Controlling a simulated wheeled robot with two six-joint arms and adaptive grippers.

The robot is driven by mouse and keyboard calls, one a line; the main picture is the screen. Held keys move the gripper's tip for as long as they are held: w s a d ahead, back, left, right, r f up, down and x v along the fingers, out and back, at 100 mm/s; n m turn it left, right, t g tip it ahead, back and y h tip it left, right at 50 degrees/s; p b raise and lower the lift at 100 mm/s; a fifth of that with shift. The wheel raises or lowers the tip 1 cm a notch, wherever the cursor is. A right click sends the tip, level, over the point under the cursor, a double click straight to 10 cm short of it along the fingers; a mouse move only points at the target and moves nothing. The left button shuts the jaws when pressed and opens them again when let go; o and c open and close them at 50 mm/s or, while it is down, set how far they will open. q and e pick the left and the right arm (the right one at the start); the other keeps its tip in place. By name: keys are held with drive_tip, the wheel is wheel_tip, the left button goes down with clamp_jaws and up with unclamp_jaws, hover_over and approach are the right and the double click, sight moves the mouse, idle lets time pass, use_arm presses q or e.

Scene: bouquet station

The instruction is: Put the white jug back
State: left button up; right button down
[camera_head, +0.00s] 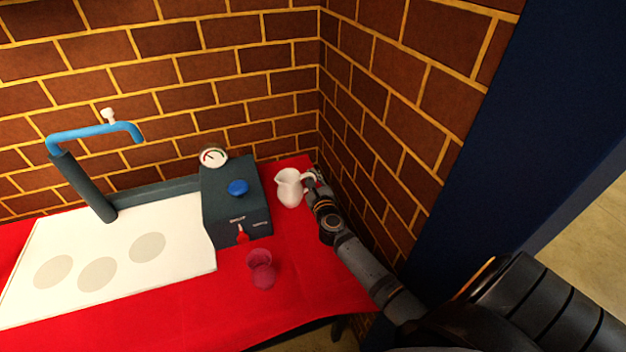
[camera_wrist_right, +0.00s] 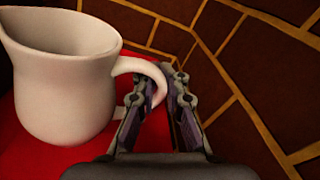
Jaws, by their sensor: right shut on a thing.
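The white jug (camera_head: 289,188) is upright at the back right of the red table, near the brick corner. My right gripper (camera_head: 313,178) is at its right side, shut on the jug's handle. In the right wrist view the jug (camera_wrist_right: 65,85) fills the left side, and its handle runs between the fingers of my right gripper (camera_wrist_right: 163,95). Whether the jug's base touches the table cannot be told. My left gripper is not in view.
A dark box (camera_head: 235,205) with a blue knob, red lever and gauge stands left of the jug. A pink glass (camera_head: 261,268) stands in front. A white board (camera_head: 185,262) with grey discs and a blue tap (camera_head: 95,132) are at left. Brick walls close the back and right.

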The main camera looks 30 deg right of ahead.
drive_tip(key=shift+r, duration=0.1)
drive_tip(key=c, duration=1.4)
unclamp_jaws()
drive_tip(key=shift+s+a, duration=0.1)
drive_tip(key=shift+s, duration=0.15)
drive_tip(key=v, duration=1.1)
drive_tip(key=shift+s+a, duration=0.1)
drive_tip(key=shift+s, duration=0.2)
